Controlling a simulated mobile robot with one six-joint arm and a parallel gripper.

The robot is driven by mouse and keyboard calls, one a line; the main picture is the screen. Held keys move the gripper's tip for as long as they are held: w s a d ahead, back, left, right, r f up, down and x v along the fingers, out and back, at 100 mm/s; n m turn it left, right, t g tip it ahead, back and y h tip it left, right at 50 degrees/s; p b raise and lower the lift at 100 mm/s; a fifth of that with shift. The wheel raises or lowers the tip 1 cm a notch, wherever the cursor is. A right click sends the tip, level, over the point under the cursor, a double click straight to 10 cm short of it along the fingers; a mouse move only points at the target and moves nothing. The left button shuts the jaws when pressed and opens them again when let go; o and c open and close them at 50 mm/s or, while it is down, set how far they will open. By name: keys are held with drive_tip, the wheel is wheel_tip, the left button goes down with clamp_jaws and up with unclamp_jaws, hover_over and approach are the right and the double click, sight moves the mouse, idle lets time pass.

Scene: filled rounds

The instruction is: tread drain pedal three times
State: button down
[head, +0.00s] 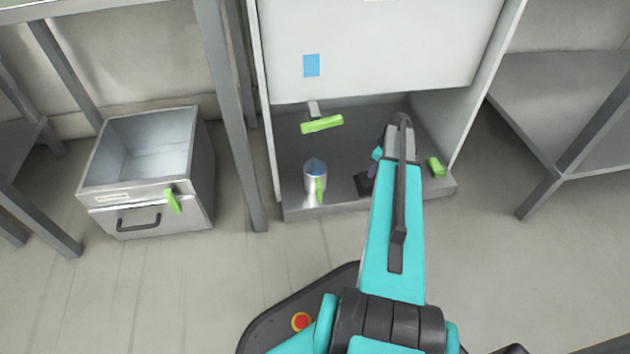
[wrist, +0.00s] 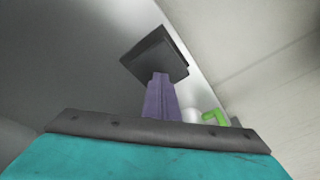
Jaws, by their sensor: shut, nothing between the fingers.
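My gripper (head: 372,170) reaches down into the lower bay of the white cabinet. Its purple fingers are shut in the wrist view (wrist: 158,95) and hold nothing. A dark square block (head: 361,186) lies right at the fingertips, and it also shows in the wrist view (wrist: 156,54). I cannot tell whether the fingers touch it or whether it is the pedal. A green bar (head: 322,124) on a short grey lever sticks out at the back of the bay. A small green block (head: 437,167) sits at the right. My arm hides part of the bay.
A white jug (head: 310,184) with a green handle stands left of the dark block, and shows in the wrist view (wrist: 192,116). The cabinet panel (head: 400,45) hangs above the bay. An open metal bin (head: 148,192) with a green latch stands left. Floor in front is clear.

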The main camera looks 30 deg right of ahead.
drive_tip(key=shift+f+b, duration=0.35)
drive_tip(key=shift+f, duration=1.3)
idle(0.4)
drive_tip(key=shift+r+p, duration=2.85)
drive_tip(key=shift+r, duration=0.95)
drive_tip(key=s+a+r+m+g+p, duration=0.1)
drive_tip(key=s+a+r+g+p, duration=0.15)
drive_tip(key=a+p, duration=0.9)
drive_tip(key=s+a+r+m+g+p, duration=0.1)
drive_tip(key=s+a+r+p, duration=0.3)
drive_tip(key=a, duration=1.4)
drive_tip(key=s+a+r+m+g+p, duration=0.1)
drive_tip(key=s+a+r+g+p, duration=0.1)
drive_tip(key=s+a+r+p, duration=0.3)
drive_tip(key=s+a+r+m+g+h+p, duration=0.1)
drive_tip(key=s+a+r+p, duration=0.4)
drive_tip(key=s+a+p, duration=0.7)
drive_tip(key=shift+s+m+g+p, duration=0.35)
drive_tip(key=shift+s+p, duration=0.1)
drive_tip(key=shift+s, duration=0.1)
